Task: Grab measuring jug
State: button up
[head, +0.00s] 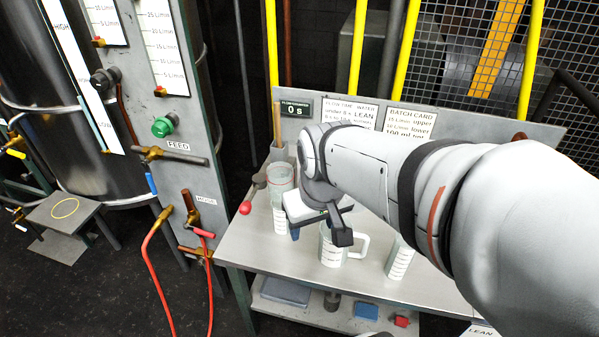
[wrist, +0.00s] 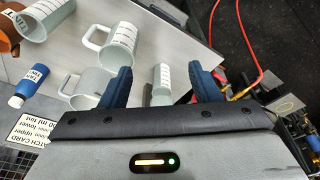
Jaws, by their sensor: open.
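A pale measuring jug (head: 331,249) with a handle and a printed scale stands upright on the bench, partly covered by my gripper in the head view. It also shows in the wrist view (wrist: 122,50), left of and beyond the fingers. A second handled jug (wrist: 92,83) stands nearer the wrist camera, partly hidden by the left finger. My gripper (head: 318,228) is open and empty above the bench. In the wrist view, a slim graduated cylinder (wrist: 162,84) appears between its blue fingers (wrist: 161,72); I cannot tell how far below them it is.
Another scaled vessel (head: 400,261) stands right of the jug, and a clear greenish container (head: 280,178) at the back left. A blue bottle (wrist: 27,88) lies left in the wrist view. A red-knobbed lever (head: 246,207) is at the bench's left edge. Bare bench (head: 262,250) lies in front.

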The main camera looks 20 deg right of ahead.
jog(key=o, duration=0.5)
jog(key=shift+n+g, duration=0.6)
jog(key=shift+n, duration=0.2)
jog(key=w+d+f, duration=0.1)
jog(key=w+f, duration=0.1)
jog(key=w+d+f, duration=0.3)
jog(key=w+f, duration=0.1)
jog(key=shift+w+d+b, duration=0.25)
jog(key=shift+d+b, duration=0.05)
jog(key=shift+d, duration=0.05)
jog(key=shift+c, duration=0.2)
jog(key=o, duration=0.5)
jog(key=shift+n+g, duration=0.5)
jog(key=shift+n, duration=0.3)
jog(key=w+d+f, duration=0.1)
jog(key=f, duration=0.1)
jog(key=w+d+f, duration=0.1)
jog(key=d+f, duration=0.1)
jog(key=f, duration=0.1)
jog(key=w+d+f, duration=0.2)
jog(key=shift+d+f, duration=0.2)
jog(key=shift+f, duration=0.15)
jog(key=shift+c, duration=0.2)
jog(key=shift+d+f, duration=0.2)
jog(key=shift+f, duration=1.3)
jog(key=shift+d+f, duration=0.25)
jog(key=shift+f, duration=1.3)
jog(key=shift+d+f, duration=0.2)
jog(key=shift+f, duration=1.3)
